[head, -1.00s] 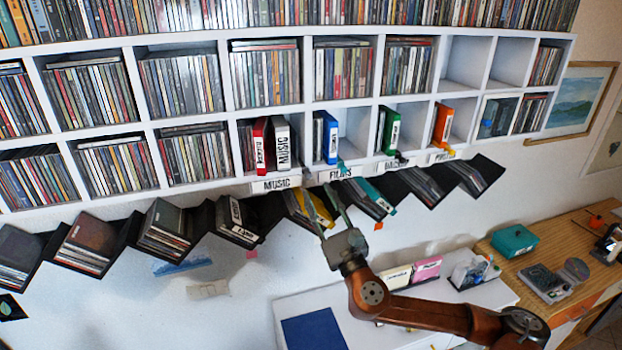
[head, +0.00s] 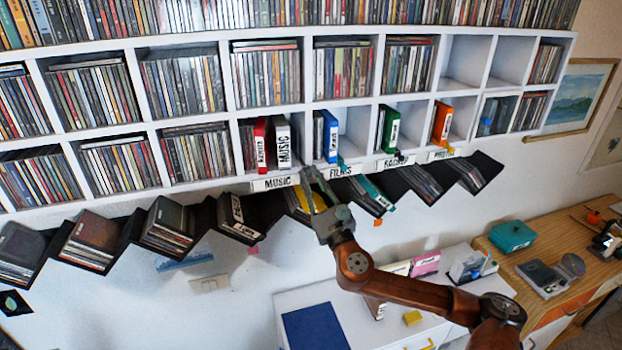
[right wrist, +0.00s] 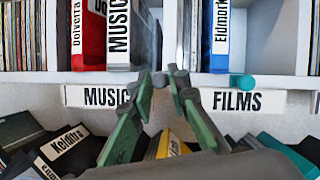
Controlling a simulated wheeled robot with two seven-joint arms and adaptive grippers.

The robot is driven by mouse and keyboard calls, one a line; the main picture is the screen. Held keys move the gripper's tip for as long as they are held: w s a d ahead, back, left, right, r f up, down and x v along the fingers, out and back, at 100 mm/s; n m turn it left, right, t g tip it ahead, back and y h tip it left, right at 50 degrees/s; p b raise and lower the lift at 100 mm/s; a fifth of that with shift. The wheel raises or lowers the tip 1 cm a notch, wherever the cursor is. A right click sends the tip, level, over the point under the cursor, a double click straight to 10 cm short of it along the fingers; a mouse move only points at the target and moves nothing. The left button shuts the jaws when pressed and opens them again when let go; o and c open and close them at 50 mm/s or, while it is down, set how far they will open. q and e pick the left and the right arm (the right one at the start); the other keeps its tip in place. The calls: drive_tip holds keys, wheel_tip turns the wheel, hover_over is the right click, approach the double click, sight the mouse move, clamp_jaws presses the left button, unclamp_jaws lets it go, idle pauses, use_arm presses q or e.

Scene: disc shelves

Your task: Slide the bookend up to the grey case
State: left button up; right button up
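The grey case (head: 283,148) stands upright beside a red case in the MUSIC compartment. Its white MUSIC label (right wrist: 118,28) shows in the right wrist view. My right gripper (head: 308,176) is at the shelf's front edge, below and right of the grey case, near the divider between MUSIC and FILMS. Its fingers (right wrist: 164,82) stand apart with a narrow gap. A small dark shape shows between the tips; I cannot tell whether it is part of the bookend. The bookend beside the grey case is not clearly visible. My left gripper is out of view.
A teal tab (right wrist: 242,83) juts from the FILMS compartment beside the blue case (head: 330,138). Slanted black bins (head: 238,218) with cases hang below the shelf labels, close under my gripper. A white desk (head: 370,325) stands lower down.

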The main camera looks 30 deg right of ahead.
sight(289, 170)
clamp_jaws()
drive_tip(key=a+p, duration=0.1)
drive_tip(key=a, duration=0.1)
drive_tip(key=w+a, duration=0.1)
drive_tip(key=a, duration=0.1)
drive_tip(key=shift+p, duration=0.35)
drive_tip(key=shift+w+a, duration=0.1)
drive_tip(key=shift+a, duration=0.3)
drive_tip(key=shift+d, duration=0.1)
drive_tip(key=o, duration=0.5)
unclamp_jaws()
